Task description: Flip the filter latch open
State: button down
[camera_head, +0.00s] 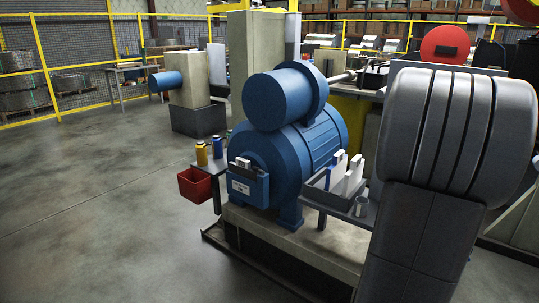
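A big blue motor (318,150) with a blue cylinder (278,97) on top stands on a pale base in the middle. A small box (243,186) with a pale label sits low on the motor's front face. A small light grey piece (243,162) shows at the box's top edge; it may be the filter latch, but it is too small to tell its form or position. My grey arm links fill the right side and hide what is behind them. My gripper is not in view.
A red bin (195,185) hangs at a small side table with yellow and blue bottles (201,154). A dark tray (333,190) with white upright pieces and a metal cup (361,206) are right of the motor. The floor (90,210) at left is clear. Yellow-railed fencing stands behind.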

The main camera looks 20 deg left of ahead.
aim_at(259, 170)
jog(key=i+j, duration=0.2)
jog(key=j, duration=0.25)
jog(key=i+j, duration=0.2)
jog(key=j, duration=0.25)
jog(key=i+j, duration=0.2)
jog(key=j, duration=0.25)
jog(key=i+j, duration=0.2)
jog(key=j, duration=0.25)
jog(key=i+j, duration=0.2)
jog(key=j, duration=0.2)
jog(key=i+j+u, duration=0.1)
jog(key=j, duration=0.35)
jog(key=i+j, duration=0.3)
jog(key=j, duration=0.15)
jog(key=i+j, duration=0.25)
jog(key=j, duration=0.2)
